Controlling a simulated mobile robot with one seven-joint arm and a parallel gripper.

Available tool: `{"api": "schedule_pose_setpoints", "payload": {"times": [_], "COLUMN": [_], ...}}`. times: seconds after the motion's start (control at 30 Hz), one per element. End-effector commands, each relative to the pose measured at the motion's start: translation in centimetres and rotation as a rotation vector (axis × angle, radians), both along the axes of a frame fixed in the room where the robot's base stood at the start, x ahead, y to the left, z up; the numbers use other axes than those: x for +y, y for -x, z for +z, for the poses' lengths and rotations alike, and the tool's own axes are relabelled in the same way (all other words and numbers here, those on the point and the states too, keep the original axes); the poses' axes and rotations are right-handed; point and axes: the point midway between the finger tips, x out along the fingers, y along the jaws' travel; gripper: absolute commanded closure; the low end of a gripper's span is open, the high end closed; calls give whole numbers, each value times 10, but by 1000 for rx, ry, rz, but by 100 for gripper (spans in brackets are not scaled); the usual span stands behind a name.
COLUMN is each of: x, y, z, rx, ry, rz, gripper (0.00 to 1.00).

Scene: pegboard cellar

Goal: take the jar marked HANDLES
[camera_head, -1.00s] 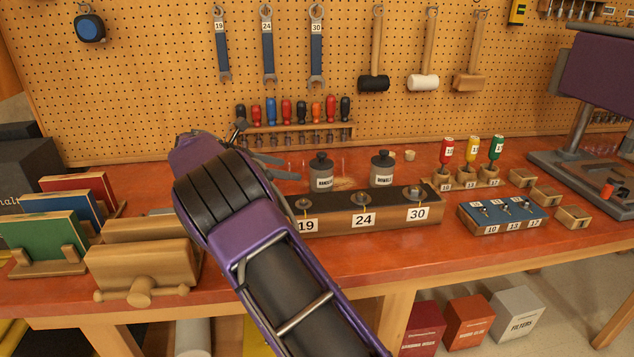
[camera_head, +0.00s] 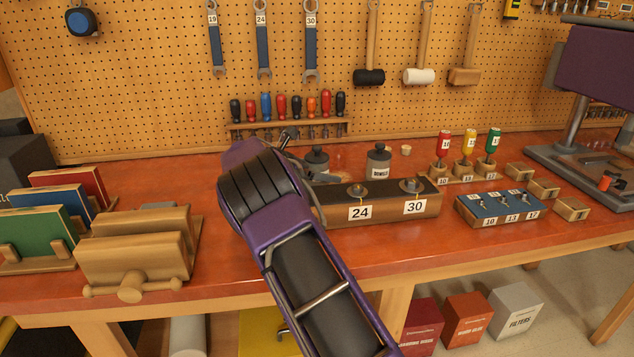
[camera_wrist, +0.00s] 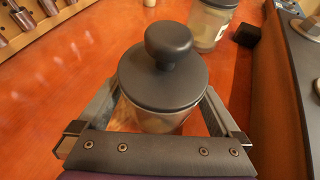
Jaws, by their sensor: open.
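The jar marked HANDLES (camera_head: 317,158) stands on the red bench top behind the wooden block, partly hidden by my arm. Its label is hidden now but reads in the earlier head view. In the wrist view the jar (camera_wrist: 160,72) shows a round dark lid with a knob, over a clear body. My gripper (camera_wrist: 162,104) is open, with one finger on each side of the jar below the lid. The lid hides the fingertips, so I cannot tell whether they touch the glass. The second jar (camera_head: 379,164), which seems marked DOWELS, stands to the right.
The wooden block (camera_head: 386,207) numbered 24 and 30 lies in front of the jars. A screwdriver rack (camera_head: 287,130) is behind on the pegboard. Standing boards (camera_head: 38,232) and a wooden vise (camera_head: 135,250) are to the left. A small cork (camera_head: 406,150) lies right of the jars.

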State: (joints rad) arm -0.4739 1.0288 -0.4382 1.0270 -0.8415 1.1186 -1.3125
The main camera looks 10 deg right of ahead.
Motion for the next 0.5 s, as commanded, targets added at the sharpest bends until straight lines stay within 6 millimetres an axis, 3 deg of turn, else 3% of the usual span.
{"api": "schedule_pose_setpoints", "payload": {"times": [0.1, 0.3, 0.5], "x": [-10, -10, -10], "y": [-4, -4, -4], "z": [-5, -5, -5], "rx": [0, 0, 0], "ry": [0, 0, 0], "rz": [0, 1, 0], "gripper": [0, 2, 38]}}
